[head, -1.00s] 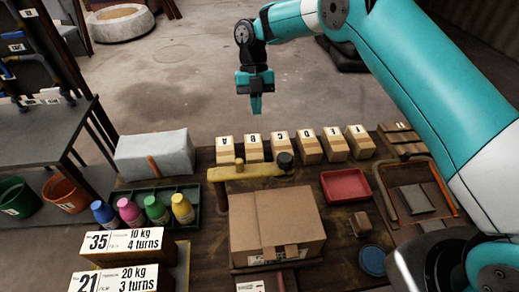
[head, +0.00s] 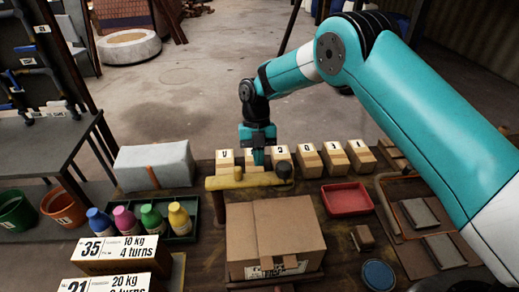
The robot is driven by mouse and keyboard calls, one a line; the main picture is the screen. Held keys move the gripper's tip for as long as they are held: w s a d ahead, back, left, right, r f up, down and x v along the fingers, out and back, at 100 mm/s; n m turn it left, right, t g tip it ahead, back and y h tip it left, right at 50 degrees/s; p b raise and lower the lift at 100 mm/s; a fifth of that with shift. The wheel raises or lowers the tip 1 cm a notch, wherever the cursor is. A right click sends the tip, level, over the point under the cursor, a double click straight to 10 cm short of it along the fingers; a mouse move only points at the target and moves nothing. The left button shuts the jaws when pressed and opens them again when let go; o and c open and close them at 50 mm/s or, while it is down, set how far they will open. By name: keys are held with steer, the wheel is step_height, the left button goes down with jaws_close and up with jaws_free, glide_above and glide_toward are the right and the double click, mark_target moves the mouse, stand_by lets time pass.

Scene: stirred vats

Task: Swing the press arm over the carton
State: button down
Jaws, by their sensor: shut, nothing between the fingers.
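The yellow press arm (head: 255,181) lies crosswise just behind the carton, with a dark round knob at its right end and a small yellow peg near its left part. The closed brown cardboard carton (head: 275,232) stands in front of it, and the press arm does not cover the carton's top. My gripper (head: 258,157) points down with its fingers shut and empty, at the press arm's far side. The fingertips look close to the arm; whether they touch it I cannot tell.
Several small lettered wooden blocks (head: 307,160) stand in a row behind the press arm. Coloured bottles (head: 151,218) sit in a green tray on the left, beside a grey covered box (head: 154,165). A red tray (head: 347,199) lies to the carton's right.

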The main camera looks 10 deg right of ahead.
mark_target(263, 184)
steer(key=shift+s+f, duration=0.1)
steer(key=shift+s, duration=0.3)
steer(key=shift+s, duration=0.1)
steer(key=shift+s+d+m+y+b, duration=0.15)
steer(key=shift+s+m+y+b, duration=0.15)
steer(key=shift+s+m, duration=0.35)
steer(key=shift+s+d+m+y+b, duration=0.2)
steer(key=shift+s+m+b, duration=0.15)
steer(key=shift+s+m, duration=0.3)
steer(key=s+m+y+b, duration=0.1)
steer(key=s+m, duration=0.2)
steer(key=shift+s+a+f+t, duration=0.1)
steer(key=shift+s+t, duration=0.15)
steer(key=shift+t, duration=0.05)
steer(key=shift+s+a+m+y+b, duration=0.25)
steer(key=shift+s+m+y+b, duration=0.15)
steer(key=shift+s+m+b, duration=0.45)
steer(key=shift+s+a, duration=0.25)
steer(key=shift+s, duration=0.5)
